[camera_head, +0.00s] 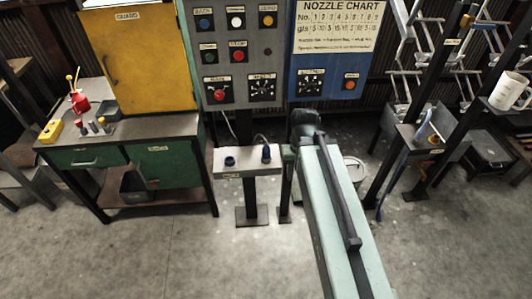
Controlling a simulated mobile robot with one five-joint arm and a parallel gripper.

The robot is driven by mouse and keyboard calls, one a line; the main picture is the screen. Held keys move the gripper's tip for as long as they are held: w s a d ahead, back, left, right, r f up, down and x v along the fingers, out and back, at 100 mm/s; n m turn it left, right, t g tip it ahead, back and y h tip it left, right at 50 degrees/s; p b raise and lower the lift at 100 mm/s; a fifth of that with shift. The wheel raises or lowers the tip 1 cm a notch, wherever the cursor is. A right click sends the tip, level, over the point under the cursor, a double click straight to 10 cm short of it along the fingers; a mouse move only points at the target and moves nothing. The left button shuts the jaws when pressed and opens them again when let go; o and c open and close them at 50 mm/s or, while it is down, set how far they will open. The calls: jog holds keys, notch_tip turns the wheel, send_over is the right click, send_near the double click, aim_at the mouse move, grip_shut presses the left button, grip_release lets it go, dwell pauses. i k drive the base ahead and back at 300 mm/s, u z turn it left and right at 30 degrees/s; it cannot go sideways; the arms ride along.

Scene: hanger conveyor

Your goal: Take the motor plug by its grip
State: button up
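A small stand (246,174) with a light top carries two dark blue fittings. The right one (266,154) is taller, with a thin cable arching beside it, and looks like the motor plug. The left one (230,161) is lower and round, like a socket. My pale green arm reaches up from the bottom right. Its dark far end, where my gripper (304,124) seems to be, lies a little right of the stand and apart from the plug. The fingers cannot be made out, so their opening is hidden.
A control panel (235,45) and a blue nozzle chart board (325,88) stand behind. Dark posts and a hanger rack (440,80) are at right. The front floor is clear.

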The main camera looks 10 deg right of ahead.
aim_at(266, 150)
jog(key=u, duration=3.8)
jog(key=k, duration=1.45)
jog(key=z, duration=1)
jog(key=i, duration=1)
jog(key=u, duration=0.05)
